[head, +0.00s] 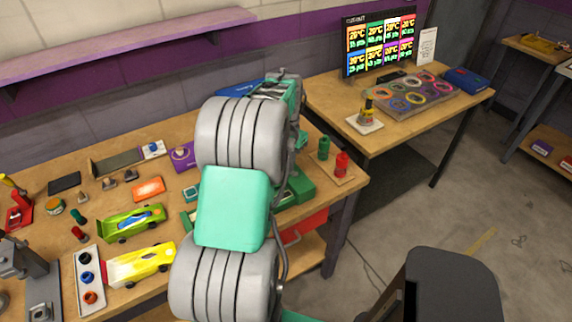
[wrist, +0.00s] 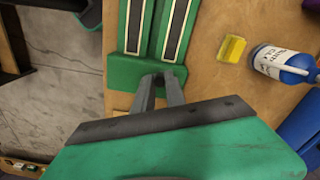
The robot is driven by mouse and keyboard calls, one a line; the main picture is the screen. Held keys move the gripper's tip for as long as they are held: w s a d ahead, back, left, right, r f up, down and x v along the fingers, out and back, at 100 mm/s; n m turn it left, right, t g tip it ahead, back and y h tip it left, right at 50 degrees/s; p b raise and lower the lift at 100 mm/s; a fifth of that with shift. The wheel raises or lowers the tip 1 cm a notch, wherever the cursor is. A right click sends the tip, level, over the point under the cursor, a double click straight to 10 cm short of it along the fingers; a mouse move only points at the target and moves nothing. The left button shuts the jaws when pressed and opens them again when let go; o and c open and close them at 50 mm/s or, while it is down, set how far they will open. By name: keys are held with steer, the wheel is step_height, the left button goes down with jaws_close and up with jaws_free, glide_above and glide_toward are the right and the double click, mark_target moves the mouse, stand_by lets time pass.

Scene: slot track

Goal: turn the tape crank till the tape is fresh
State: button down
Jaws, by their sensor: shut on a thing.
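In the wrist view a green unit (wrist: 124,70) carries two dark strips with pale borders (wrist: 152,25). I take it for the tape unit; its green housing also shows beside my arm in the head view (head: 301,188). My gripper (wrist: 161,80) is at the near end of this unit, with its two fingers close together and shut on a small part there. That part is mostly hidden by the fingers; it appears to be the tape crank. How worn or fresh the tape is cannot be told. In the head view my arm hides the gripper.
A yellow block (wrist: 232,48) and a blue bottle with a white label (wrist: 275,62) stand right of the unit. Green and red bottles (head: 342,163) stand near the bench's right end. Toy cars (head: 140,265) lie at left. A second table (head: 330,95) stands behind.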

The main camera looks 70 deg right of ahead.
steer(key=shift+d+m, duration=0.25)
steer(key=shift+m, duration=0.65)
steer(key=shift+d+m, duration=0.2)
steer(key=shift+m, duration=0.7)
steer(key=c, duration=1.4)
jaws_free()
steer(key=shift+o, duration=0.2)
steer(key=shift+s, duration=0.1)
step_height(320, 180, up, 8)
steer(key=shift+f+b, duration=0.1)
steer(key=shift+b, duration=0.4)
